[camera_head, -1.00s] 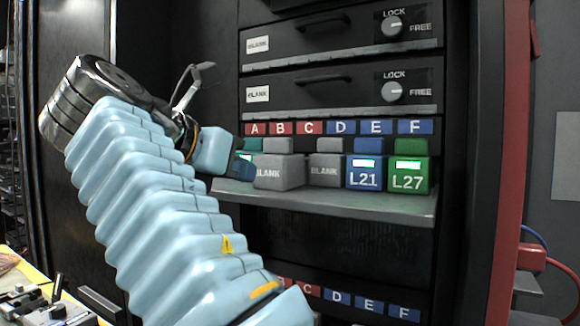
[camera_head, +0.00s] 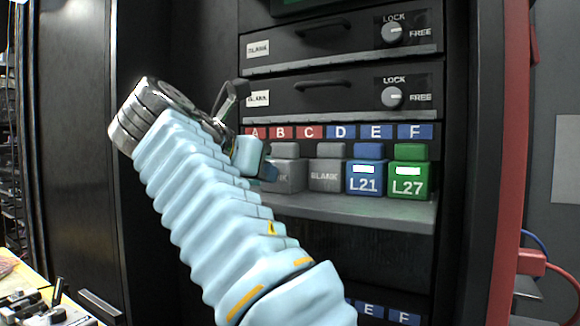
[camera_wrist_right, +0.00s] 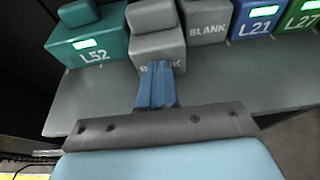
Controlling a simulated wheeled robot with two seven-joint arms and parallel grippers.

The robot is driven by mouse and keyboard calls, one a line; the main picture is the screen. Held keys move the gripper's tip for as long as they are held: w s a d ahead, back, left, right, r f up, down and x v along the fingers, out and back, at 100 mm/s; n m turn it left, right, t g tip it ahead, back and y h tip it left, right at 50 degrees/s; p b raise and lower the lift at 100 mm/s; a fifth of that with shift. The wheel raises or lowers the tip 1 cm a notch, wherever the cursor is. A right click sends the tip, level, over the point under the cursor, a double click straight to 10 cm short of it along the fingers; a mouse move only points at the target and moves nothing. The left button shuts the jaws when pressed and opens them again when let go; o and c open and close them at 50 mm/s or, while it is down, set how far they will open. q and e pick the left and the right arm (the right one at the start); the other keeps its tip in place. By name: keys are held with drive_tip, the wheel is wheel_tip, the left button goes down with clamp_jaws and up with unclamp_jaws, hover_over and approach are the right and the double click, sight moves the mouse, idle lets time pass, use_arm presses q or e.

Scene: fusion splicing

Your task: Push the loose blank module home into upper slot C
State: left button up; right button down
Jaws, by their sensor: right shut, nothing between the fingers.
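The loose blank module (camera_head: 290,176) is a grey block on the shelf under label C (camera_head: 309,132). In the right wrist view its front face (camera_wrist_right: 150,50) stands a little ahead of its neighbours. My right gripper (camera_head: 268,172) is shut and empty. Its blue fingertips (camera_wrist_right: 160,72) are at the module's front face and cover part of the BLANK lettering; they appear to touch it. The wrist hides the slots to the left in the head view. My left gripper is not in view.
The grey shelf (camera_head: 375,208) is bare in front. Two locked-style drawers (camera_head: 325,103) are above.

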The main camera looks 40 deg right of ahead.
sight(274, 165)
drive_tip(key=shift+w+d+p, duration=0.2)
drive_tip(key=shift+w+d, duration=0.1)
drive_tip(key=shift+d, duration=0.5)
drive_tip(key=shift+w+d+p, duration=0.2)
drive_tip(key=shift+w+d, duration=0.15)
drive_tip(key=shift+d, duration=0.45)
drive_tip(key=shift+w+d+p, duration=0.2)
drive_tip(key=shift+w+d, duration=0.1)
drive_tip(key=shift+d, duration=0.5)
drive_tip(key=shift+s+a+b, duration=0.2)
drive_tip(key=shift+s+a, duration=0.3)
drive_tip(key=shift+a, duration=0.75)
drive_tip(key=shift+s+a+b, duration=0.25)
drive_tip(key=shift+s+a, duration=0.3)
drive_tip(key=shift+a, duration=0.75)
drive_tip(key=shift+s+a+b, duration=0.2)
drive_tip(key=shift+s+a, duration=0.3)
drive_tip(key=shift+a, duration=0.75)
